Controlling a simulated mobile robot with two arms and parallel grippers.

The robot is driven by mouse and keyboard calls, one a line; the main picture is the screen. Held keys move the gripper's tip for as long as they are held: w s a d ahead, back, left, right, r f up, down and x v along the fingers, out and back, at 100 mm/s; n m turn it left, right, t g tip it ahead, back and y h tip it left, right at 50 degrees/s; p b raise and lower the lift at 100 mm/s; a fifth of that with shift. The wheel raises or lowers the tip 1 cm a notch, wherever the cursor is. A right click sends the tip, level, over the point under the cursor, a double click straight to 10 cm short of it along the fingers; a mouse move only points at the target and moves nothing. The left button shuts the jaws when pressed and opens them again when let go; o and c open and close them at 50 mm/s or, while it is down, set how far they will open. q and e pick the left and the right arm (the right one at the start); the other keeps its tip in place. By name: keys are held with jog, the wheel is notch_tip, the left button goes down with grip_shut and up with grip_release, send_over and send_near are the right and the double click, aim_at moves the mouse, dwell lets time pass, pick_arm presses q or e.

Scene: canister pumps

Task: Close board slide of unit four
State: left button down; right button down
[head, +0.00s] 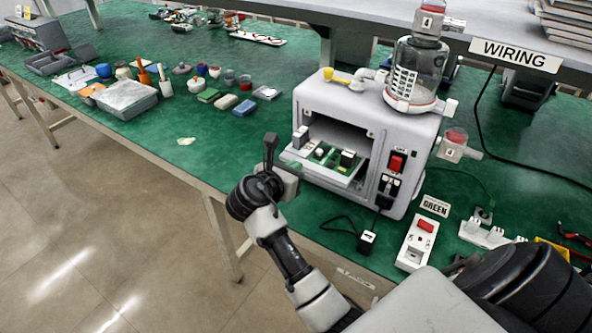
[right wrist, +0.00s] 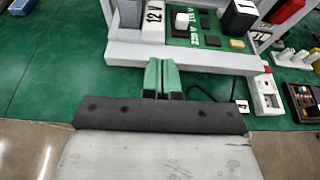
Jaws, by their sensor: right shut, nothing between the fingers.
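Unit four is a white pump housing (head: 328,98) with a clear canister (head: 415,72) labelled 4 on top. Its board slide (head: 317,170) sticks out of the front opening, carrying a green circuit board with white and black parts. The slide's front edge (right wrist: 212,59) and the green board (right wrist: 205,32) show in the right wrist view. My right gripper (head: 276,158) is at the outer front end of the slide. Its green-tipped fingers (right wrist: 161,74) are together and empty, overlapping the slide's front edge; I cannot tell whether they touch it. My left gripper is not in view.
A red switch (head: 397,163) and a cable are on the housing's right front. Small containers and a grey box (head: 126,99) stand left.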

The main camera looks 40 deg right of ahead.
jog(key=shift+a, duration=0.1)
jog(key=p, duration=0.4)
send_near(320, 140)
jog(key=shift+w+d+f, duration=0.2)
jog(key=shift+d+f, duration=0.25)
jog(key=shift+f, duration=0.15)
jog(key=shift+w+d+f, duration=0.2)
jog(key=shift+d+f, duration=0.2)
jog(key=shift+f, duration=0.15)
jog(key=p+x, duration=0.1)
jog(key=x, duration=0.2)
jog(key=r+p+x, duration=0.1)
jog(key=x, duration=0.3)
jog(key=shift+w+d+r, duration=0.15)
jog(key=shift+d, duration=0.5)
jog(key=shift+r, duration=0.1)
